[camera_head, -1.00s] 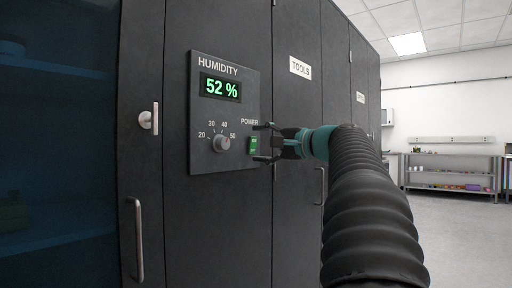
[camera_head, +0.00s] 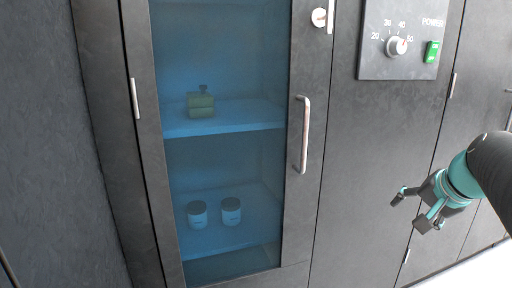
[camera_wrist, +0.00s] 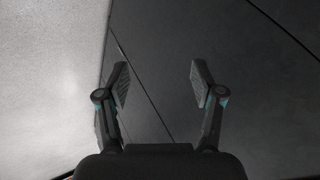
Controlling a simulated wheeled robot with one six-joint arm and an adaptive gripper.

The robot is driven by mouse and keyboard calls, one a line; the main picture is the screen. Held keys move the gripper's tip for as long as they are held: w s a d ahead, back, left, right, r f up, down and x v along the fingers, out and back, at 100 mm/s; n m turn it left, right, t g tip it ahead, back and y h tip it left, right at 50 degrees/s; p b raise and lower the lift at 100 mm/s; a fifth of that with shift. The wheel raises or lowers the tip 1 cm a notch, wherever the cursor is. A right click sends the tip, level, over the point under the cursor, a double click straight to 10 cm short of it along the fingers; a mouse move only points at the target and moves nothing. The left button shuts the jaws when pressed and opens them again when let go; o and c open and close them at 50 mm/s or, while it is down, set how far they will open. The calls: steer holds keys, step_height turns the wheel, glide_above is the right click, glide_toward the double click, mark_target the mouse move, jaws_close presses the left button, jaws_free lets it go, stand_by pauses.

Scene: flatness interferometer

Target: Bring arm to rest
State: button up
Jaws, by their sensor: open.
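My gripper (camera_head: 411,209) is at the right of the head view, below the humidity panel, in front of the dark cabinet doors. Its fingers are apart with nothing between them. In the wrist view my gripper (camera_wrist: 160,84) also shows as two spread fingers, with a dark door face and a thin seam beyond them. My teal and black arm reaches in from the right edge of the head view.
The humidity panel (camera_head: 376,66) has a dial (camera_head: 396,46) and a green power switch (camera_head: 432,51). Left of it, a glass-door cabinet (camera_head: 137,150) with a long handle (camera_head: 303,135) holds two jars and a small block. Pale floor (camera_wrist: 50,70) shows in the wrist view.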

steer(key=s+a+f+n+g+p, duration=0.1)
steer(key=s+a+f+n, duration=0.3)
steer(key=s+a, duration=0.4)
steer(key=s+a+f+n, duration=0.5)
steer(key=s+a, duration=0.3)
steer(key=a, duration=0.1)
steer(key=shift+a+f+n+g+h+p, duration=0.25)
steer(key=shift+a+n+g+h+p, duration=0.05)
steer(key=shift+a+g+p, duration=0.1)
